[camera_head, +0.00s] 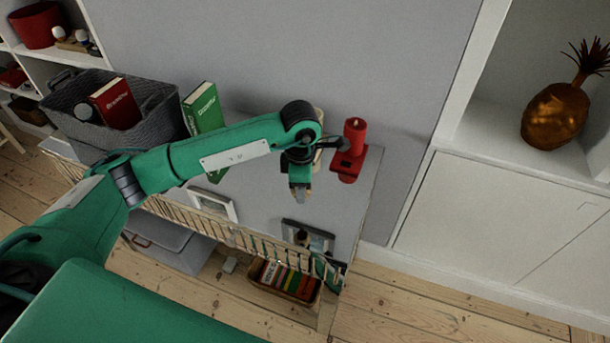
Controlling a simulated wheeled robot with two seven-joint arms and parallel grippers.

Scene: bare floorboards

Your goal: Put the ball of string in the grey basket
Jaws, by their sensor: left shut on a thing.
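The grey basket (160,118) stands at the left end of the grey-topped cabinet (265,185), with a red book (116,103) and a roundish grey thing (86,112) in it. I cannot tell what the grey thing is. My left arm reaches across the cabinet. My left gripper (300,193) points down over the right part of the top, well to the right of the basket. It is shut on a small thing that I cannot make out. I cannot pick out the ball of string with certainty. My right gripper is out of view.
A green book (203,110) stands beside the basket. A red candle (355,135) on a red base (347,165) is right of my gripper. A pale thing is partly hidden behind my wrist. Picture frames (213,204) (308,238) line the front edge.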

